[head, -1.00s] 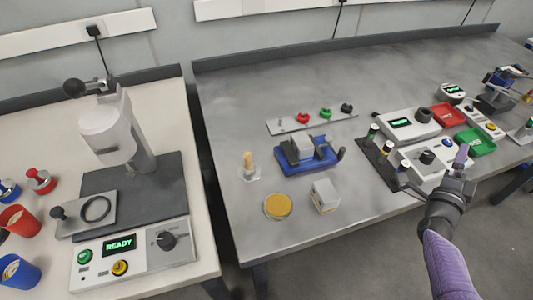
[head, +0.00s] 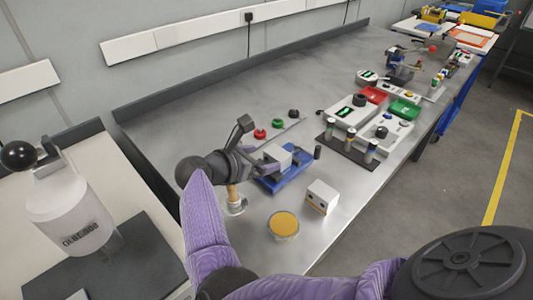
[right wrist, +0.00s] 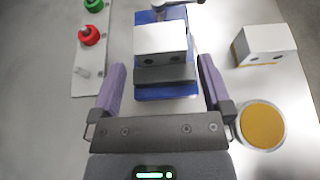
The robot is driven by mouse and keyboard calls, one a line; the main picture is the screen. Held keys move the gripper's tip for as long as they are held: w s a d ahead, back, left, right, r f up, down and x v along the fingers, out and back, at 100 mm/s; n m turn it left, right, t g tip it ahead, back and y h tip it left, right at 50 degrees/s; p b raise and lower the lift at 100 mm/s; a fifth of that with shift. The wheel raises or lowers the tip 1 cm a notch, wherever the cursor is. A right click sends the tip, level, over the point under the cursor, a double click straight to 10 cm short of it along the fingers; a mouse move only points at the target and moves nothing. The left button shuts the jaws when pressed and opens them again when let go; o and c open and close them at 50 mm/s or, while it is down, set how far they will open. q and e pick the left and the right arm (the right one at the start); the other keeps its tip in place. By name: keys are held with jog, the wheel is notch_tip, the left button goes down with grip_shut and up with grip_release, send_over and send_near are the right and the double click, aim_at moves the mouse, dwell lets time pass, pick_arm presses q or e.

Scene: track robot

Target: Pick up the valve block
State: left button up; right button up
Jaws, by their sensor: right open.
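Two pale blocks with dark holes in one face are in view, and I cannot tell for certain which is the valve block. One block (head: 277,157) sits in a blue vise (head: 291,176); it also shows in the right wrist view (right wrist: 160,38). The other block (head: 321,196) stands loose on the table, right of the vise in the right wrist view (right wrist: 264,45). My right gripper (head: 262,160) is open over the vise. In the right wrist view its fingers (right wrist: 162,66) lie either side of the clamped block, with nothing held. My left gripper is not in view.
A dish with a yellow top (head: 284,224) stands near the table's front edge. A brass-coloured post (head: 234,203) is close beside my right arm. A strip with red and green knobs (head: 278,124) lies behind the vise. Control boxes and trays stand farther right.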

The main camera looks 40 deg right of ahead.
aim_at(274, 154)
jog(key=b+x, duration=0.1)
jog(key=x, duration=0.4)
jog(key=shift+w+d+f, duration=0.1)
jog(key=shift+d+f, duration=0.15)
jog(key=c, duration=1.3)
jog(key=shift+r, duration=0.15)
